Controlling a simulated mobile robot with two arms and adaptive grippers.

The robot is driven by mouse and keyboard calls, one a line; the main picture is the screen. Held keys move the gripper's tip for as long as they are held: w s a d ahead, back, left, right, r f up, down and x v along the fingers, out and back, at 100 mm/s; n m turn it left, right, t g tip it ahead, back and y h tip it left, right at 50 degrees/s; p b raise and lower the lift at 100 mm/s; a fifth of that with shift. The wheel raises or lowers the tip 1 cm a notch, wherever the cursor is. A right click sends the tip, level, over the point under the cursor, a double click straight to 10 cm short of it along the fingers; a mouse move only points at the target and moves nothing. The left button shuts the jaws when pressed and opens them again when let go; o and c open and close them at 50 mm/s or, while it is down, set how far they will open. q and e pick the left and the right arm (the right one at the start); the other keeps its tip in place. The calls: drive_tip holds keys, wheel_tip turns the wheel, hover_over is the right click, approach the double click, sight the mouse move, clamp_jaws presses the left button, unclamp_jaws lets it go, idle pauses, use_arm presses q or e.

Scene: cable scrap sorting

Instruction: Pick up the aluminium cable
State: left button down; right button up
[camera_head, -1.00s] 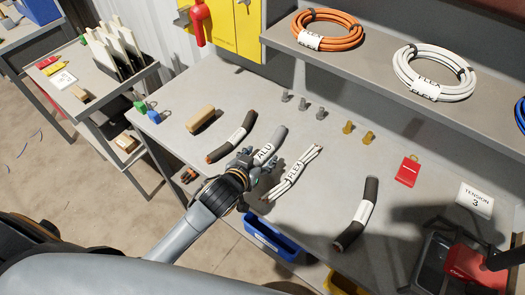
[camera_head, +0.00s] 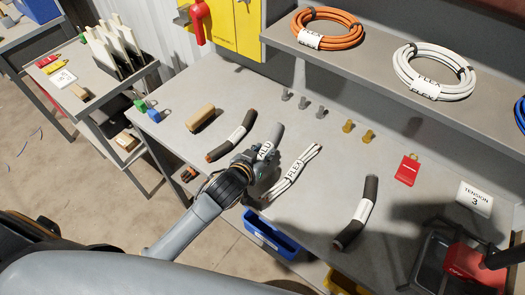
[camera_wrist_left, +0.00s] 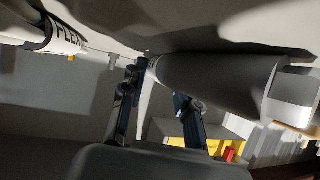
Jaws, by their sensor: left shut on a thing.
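The aluminium cable (camera_head: 276,134) is a short, thick grey piece with a white ALU label, at the middle of the workbench. My left gripper (camera_head: 256,163) is shut on it near the label and hides its lower end. In the left wrist view the grey cable (camera_wrist_left: 205,78) runs across the two dark fingers (camera_wrist_left: 158,100), with a pale band at its right. I cannot tell whether the cable is clear of the bench. My right gripper is not in view.
The white FLEX cable (camera_head: 296,172) lies close to the right of my left gripper. A dark cable with copper ends (camera_head: 232,137) lies to the left, another (camera_head: 357,212) to the right. Small metal pieces stand behind. A blue bin (camera_head: 271,237) is below the front edge.

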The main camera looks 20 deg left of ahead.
use_arm(q)
drive_tip(key=shift+r, duration=0.25)
wheel_tip(320, 180, up, 2)
drive_tip(key=shift+r, duration=0.15)
drive_tip(key=s+d+r+b, duration=0.1)
drive_tip(key=s+d+r, duration=0.8)
drive_tip(key=d+r, duration=0.1)
drive_tip(key=shift+s, duration=0.35)
drive_tip(key=shift+r, duration=0.1)
